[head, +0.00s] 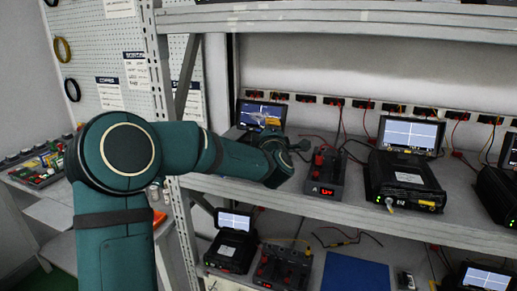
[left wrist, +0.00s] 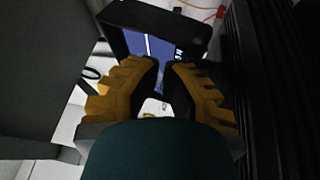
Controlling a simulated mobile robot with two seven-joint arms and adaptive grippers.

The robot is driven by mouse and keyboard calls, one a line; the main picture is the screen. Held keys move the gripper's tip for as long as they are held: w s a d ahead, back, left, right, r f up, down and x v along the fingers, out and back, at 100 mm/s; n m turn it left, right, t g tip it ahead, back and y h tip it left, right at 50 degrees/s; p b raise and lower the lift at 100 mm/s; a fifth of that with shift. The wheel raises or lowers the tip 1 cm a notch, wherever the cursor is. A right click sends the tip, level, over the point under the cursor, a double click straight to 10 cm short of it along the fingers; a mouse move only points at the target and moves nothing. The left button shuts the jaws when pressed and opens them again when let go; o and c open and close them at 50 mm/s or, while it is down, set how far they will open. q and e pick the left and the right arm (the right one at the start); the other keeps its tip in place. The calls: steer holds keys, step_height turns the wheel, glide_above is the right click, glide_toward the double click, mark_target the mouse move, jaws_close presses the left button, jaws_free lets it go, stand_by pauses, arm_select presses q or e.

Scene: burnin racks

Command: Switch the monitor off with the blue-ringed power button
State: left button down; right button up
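A small dark-framed monitor (head: 245,112) with a lit blue screen stands at the left end of the middle shelf. A similar blue screen in a dark frame (left wrist: 125,38) is just ahead of the fingers in the left wrist view, seen tilted. My left gripper (head: 273,122) is in front of the monitor, mostly hidden behind my arm in the head view. In the left wrist view its yellow ridged fingers (left wrist: 168,72) point at the screen's lower part, with a narrow gap and nothing held between them. I cannot make out a blue-ringed button. My right gripper is not in view.
A red-display power supply (head: 325,180) stands right of my gripper. A black unit with a screen (head: 405,178) is farther right. A rack post (head: 158,80) and the shelf above (head: 340,20) are close to my arm. More units sit on the lower shelf.

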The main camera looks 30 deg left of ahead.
arm_select(q)
steer(key=shift+s, duration=0.1)
stand_by(0.3)
steer(key=shift+s+b, duration=0.15)
steer(key=shift+b, duration=0.2)
steer(key=shift+s+d+r, duration=0.15)
steer(key=shift+s+r, duration=0.05)
steer(key=shift+s, duration=0.1)
steer(key=shift+s+r+b, duration=0.15)
steer(key=shift+s+b, duration=0.2)
steer(key=shift+s, duration=0.1)
steer(key=shift+s+d+r+b, duration=0.15)
steer(key=shift+s+r+b, duration=0.15)
steer(key=shift+s, duration=0.45)
steer(key=shift+s+d+r+b, duration=0.2)
steer(key=shift+s+r, duration=0.15)
steer(key=shift+s, duration=0.45)
steer(key=shift+s+d+r+b, duration=0.2)
steer(key=shift+s+r, duration=0.1)
steer(key=shift+s, duration=0.45)
